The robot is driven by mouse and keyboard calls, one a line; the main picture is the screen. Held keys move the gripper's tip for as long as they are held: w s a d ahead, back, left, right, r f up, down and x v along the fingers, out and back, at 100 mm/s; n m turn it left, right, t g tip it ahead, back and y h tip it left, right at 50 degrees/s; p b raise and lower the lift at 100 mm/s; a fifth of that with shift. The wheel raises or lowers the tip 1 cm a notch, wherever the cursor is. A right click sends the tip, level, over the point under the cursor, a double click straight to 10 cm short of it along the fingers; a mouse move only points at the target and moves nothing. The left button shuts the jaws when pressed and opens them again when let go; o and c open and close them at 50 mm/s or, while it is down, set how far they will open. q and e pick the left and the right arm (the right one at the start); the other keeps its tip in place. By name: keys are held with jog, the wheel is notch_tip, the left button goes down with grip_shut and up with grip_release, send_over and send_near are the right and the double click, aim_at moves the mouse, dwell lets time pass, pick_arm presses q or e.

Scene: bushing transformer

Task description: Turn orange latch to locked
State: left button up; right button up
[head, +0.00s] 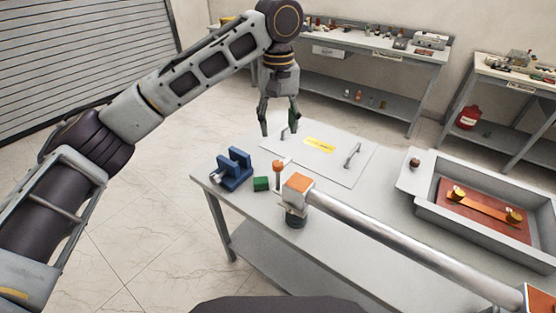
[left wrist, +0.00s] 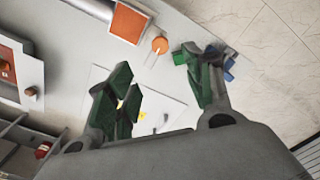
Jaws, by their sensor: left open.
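A small orange knob (head: 278,166) on a short stem, which looks like the latch, stands at the near left corner of a white panel (head: 335,174) with two grey handles and a yellow label. In the left wrist view the orange knob (left wrist: 160,45) appears round, with a thin pale line beside it; I cannot tell its locked or unlocked position. My left gripper (head: 279,127) hangs fingers down above the panel's far left side, open and empty, apart from the knob. In the left wrist view its green-padded fingers (left wrist: 157,85) are spread. My right gripper is not seen.
A long metal tube with an orange-topped end (head: 299,184) crosses the table (head: 375,230) close to the knob. A blue clamp (head: 233,169) and green block (head: 261,184) stand left. A grey tray (head: 440,208) with a red plate lies right. Workbenches stand behind.

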aim_at(278, 163)
pick_arm(q)
notch_tip(278, 163, down, 13)
jog(key=shift+r, duration=0.1)
dwell(0.6)
jog(key=shift+c, duration=0.4)
jog(key=c, duration=1)
